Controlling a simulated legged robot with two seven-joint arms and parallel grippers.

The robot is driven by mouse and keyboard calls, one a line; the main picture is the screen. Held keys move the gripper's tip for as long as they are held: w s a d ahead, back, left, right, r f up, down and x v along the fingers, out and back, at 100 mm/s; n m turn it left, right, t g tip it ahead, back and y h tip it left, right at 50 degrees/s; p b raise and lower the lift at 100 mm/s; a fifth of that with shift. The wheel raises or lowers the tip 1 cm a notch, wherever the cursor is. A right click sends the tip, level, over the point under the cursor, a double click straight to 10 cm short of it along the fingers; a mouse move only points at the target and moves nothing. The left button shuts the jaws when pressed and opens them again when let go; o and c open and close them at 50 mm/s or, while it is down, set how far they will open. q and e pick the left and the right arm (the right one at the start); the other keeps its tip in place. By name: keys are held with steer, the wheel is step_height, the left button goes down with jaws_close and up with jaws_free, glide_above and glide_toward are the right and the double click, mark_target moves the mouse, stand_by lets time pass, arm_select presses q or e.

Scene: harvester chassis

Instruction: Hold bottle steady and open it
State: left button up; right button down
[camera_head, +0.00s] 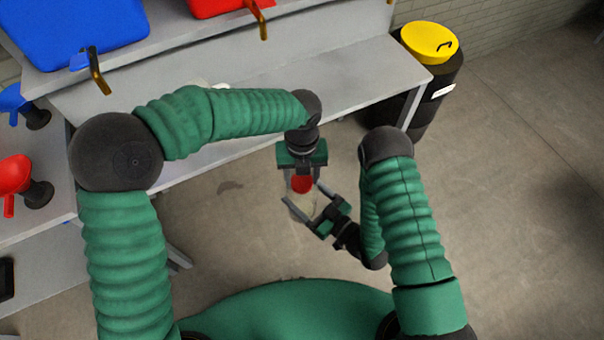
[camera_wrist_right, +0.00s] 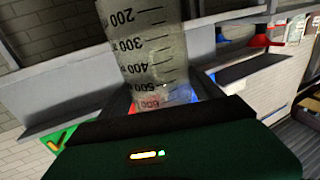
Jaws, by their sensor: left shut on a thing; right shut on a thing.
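A pale, see-through bottle (camera_head: 304,206) with a red cap (camera_head: 302,184) is in mid-air in front of my body in the head view. My left gripper (camera_head: 302,181) points down from above, its fingers on both sides of the red cap, shut on it. My right gripper (camera_head: 311,199) comes from the lower right, its fingers shut around the bottle's body. In the right wrist view the bottle (camera_wrist_right: 147,50) shows close up, with black volume marks, above the dark green gripper body. The fingers hide part of the bottle.
A grey bench (camera_head: 345,75) runs behind my arms, with a blue bin (camera_head: 75,30) and a red bin (camera_head: 215,6) on its shelf. Red and blue funnels stand at left. A black drum with a yellow lid (camera_head: 430,42) is at the back right. The floor at right is clear.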

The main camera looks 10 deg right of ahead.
arm_select(q)
steer(key=n, duration=0.6)
steer(key=shift+d+r, duration=0.15)
steer(key=shift+d, duration=0.25)
steer(key=n, duration=0.3)
steer(key=shift+n, duration=0.4)
steer(key=n, duration=0.3)
steer(key=shift+a, duration=0.1)
steer(key=n, duration=0.4)
steer(key=shift+a, duration=0.1)
steer(key=n, duration=0.7)
steer(key=shift+a, duration=0.1)
steer(key=n, duration=0.9)
steer(key=shift+s+a+n, duration=0.1)
steer(key=shift+a+n, duration=0.05)
steer(key=shift+n, duration=0.15)
jaws_close()
steer(key=o, duration=1.5)
jaws_free()
steer(key=shift+a, duration=0.1)
